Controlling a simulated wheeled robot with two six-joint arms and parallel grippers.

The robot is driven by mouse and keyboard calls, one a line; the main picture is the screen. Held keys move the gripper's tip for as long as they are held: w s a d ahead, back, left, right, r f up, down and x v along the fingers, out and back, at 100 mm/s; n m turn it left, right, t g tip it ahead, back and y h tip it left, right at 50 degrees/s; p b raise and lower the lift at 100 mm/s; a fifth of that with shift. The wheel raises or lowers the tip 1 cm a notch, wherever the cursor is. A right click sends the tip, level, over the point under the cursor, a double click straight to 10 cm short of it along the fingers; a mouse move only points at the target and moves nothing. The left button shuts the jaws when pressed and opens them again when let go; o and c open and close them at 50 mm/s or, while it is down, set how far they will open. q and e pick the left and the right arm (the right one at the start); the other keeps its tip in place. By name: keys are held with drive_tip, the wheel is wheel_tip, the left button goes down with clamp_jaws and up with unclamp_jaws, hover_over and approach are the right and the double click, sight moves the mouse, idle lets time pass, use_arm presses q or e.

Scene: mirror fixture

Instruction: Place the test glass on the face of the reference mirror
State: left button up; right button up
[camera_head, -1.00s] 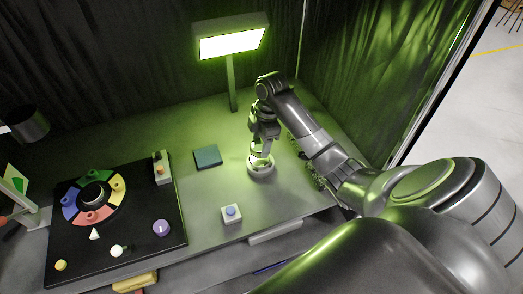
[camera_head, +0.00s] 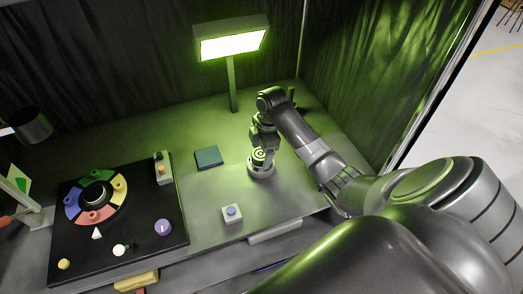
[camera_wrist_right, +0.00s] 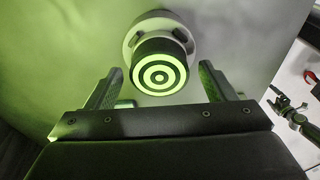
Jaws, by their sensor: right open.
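The reference mirror's round mount (camera_head: 261,171) stands on the bench right of centre. In the right wrist view its pale round base (camera_wrist_right: 133,38) carries a short dark-sided cylinder. The top face (camera_wrist_right: 158,74) shows concentric dark and pale green rings. The rings also show in the head view (camera_head: 259,154). The test glass is not distinct as a separate piece; I cannot tell its edge from the mirror. My right gripper (camera_wrist_right: 160,71) is open, its fingers apart on either side of the ringed face, with nothing held. My left gripper is out of view.
A green-lit lamp (camera_head: 232,42) stands behind the mount. A teal pad (camera_head: 208,157) and a blue-buttoned box (camera_head: 232,213) lie to its left. A black board (camera_head: 140,225) with a coloured ring (camera_head: 72,211) fills the left. Dark curtains close the back and right.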

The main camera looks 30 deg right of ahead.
drive_tip(key=shift+r, duration=0.2)
drive_tip(key=shift+d+r, duration=0.1)
drive_tip(key=shift+r, duration=0.25)
drive_tip(key=r, duration=0.1)
drive_tip(key=r+b, duration=0.1)
drive_tip(key=r, duration=0.1)
drive_tip(key=d+r+b, duration=0.1)
drive_tip(key=r, duration=0.1)
drive_tip(key=shift+r, duration=0.1)
drive_tip(key=r+p, duration=0.1)
drive_tip(key=r, duration=0.1)
drive_tip(key=r+p, duration=0.3)
drive_tip(key=r, duration=0.1)
drive_tip(key=shift+s+d+p, duration=0.2)
drive_tip(key=shift+d+p, duration=0.1)
drive_tip(key=shift+f, duration=0.1)
